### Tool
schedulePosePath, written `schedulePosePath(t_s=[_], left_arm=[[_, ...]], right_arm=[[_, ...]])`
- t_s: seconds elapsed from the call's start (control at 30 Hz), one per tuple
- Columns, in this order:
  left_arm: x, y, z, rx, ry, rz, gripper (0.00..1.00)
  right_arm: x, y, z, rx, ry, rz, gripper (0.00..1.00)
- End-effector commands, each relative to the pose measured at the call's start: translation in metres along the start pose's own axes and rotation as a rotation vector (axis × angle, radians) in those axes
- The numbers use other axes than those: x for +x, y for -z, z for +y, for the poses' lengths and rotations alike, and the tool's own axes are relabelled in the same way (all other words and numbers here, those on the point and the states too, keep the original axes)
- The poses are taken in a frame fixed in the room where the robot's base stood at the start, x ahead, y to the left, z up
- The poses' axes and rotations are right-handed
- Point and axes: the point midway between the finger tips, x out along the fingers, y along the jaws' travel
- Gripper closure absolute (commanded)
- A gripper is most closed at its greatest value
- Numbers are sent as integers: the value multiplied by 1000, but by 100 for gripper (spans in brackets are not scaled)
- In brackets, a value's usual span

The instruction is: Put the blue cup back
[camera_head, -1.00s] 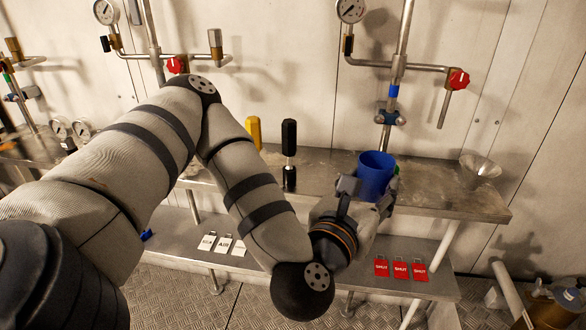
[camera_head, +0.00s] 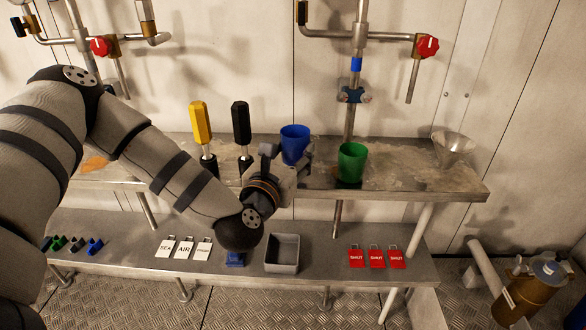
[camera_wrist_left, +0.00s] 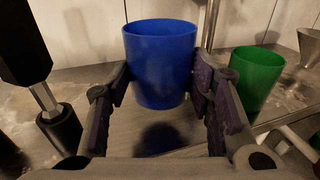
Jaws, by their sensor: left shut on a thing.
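The blue cup (camera_head: 294,144) is upright at the upper bench (camera_head: 410,180), between the black-handled tool and the green cup (camera_head: 352,162). My left gripper (camera_head: 288,161) is shut on it from the front. In the left wrist view the blue cup (camera_wrist_left: 160,55) sits between the two fingers of the left gripper (camera_wrist_left: 162,88), with a dark patch on the bench below it. The cup looks a little above the bench, but its base is partly hidden. The green cup (camera_wrist_left: 257,78) stands apart to the right. My right gripper is not in view.
A black-handled tool (camera_head: 240,125) and a yellow-handled tool (camera_head: 200,125) stand left of the cup. A funnel (camera_head: 454,148) is at the right. The lower shelf holds a grey bin (camera_head: 283,254), white tags (camera_head: 184,247) and red tags (camera_head: 377,257). A pipe (camera_head: 353,112) rises behind the green cup.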

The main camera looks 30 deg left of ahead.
Motion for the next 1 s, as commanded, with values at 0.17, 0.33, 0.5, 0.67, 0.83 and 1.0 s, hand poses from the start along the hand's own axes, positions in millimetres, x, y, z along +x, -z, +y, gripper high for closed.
schedulePosePath(t_s=[0.17, 0.33, 0.5, 0.67, 0.83, 1.0], left_arm=[[5, 36, 2, 5, 1, 8, 81], [6, 35, 2, 0, 1, -1, 81], [6, 39, 2, 1, 1, 1, 81], [6, 39, 2, 1, 0, 0, 32], [6, 39, 2, 0, 1, -1, 32], [5, 34, 1, 0, 1, -4, 32]], right_arm=[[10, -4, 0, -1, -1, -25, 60], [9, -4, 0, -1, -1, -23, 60], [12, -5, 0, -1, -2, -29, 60], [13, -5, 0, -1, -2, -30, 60], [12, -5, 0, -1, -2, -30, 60], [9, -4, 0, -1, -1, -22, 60]])
